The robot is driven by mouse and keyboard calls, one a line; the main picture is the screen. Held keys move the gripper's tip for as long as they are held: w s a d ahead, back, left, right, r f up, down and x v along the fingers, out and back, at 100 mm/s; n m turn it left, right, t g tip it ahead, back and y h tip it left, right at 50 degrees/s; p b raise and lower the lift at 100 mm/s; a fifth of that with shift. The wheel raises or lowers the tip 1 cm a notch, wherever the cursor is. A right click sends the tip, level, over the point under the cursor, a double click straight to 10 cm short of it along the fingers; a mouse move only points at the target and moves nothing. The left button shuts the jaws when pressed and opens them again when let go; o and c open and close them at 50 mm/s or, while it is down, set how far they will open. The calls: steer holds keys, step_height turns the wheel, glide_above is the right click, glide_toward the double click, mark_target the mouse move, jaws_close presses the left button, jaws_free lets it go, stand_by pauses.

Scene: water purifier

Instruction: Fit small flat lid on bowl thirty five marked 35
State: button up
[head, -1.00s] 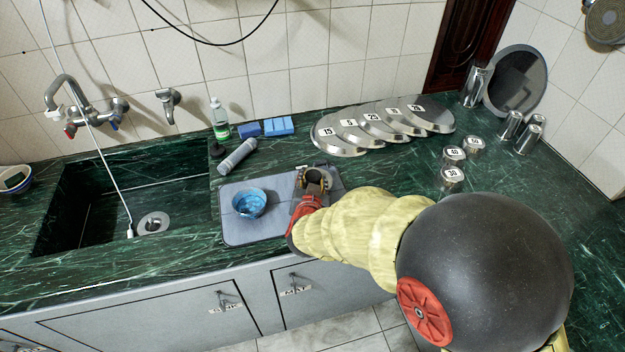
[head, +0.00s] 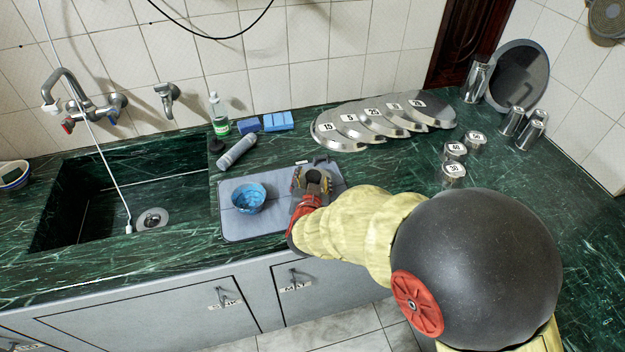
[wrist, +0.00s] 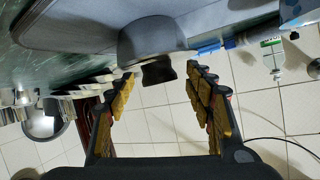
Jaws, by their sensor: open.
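My gripper (head: 313,178) is over the right part of the grey mat, with its fingers apart and nothing held. In the wrist view, my gripper (wrist: 161,80) has its fingers spread on either side of a small black knob-like piece (wrist: 158,71). That piece joins a dark grey rounded vessel or lid (wrist: 150,38) against the mat; which one I cannot tell. My gripper mostly hides this thing in the head view. A blue bowl (head: 248,198) stands on the mat to the left of my gripper. No mark 35 is readable.
The grey mat (head: 232,228) lies right of the sink (head: 100,205). Numbered steel lids (head: 345,142) overlap at the back. Steel cups (head: 453,172) marked 30, 40 and 50 stand right.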

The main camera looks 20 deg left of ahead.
steer(key=shift+s, duration=0.1)
steer(key=v, duration=1.1)
steer(key=shift+s, duration=0.35)
steer(key=shift+d+r, duration=0.1)
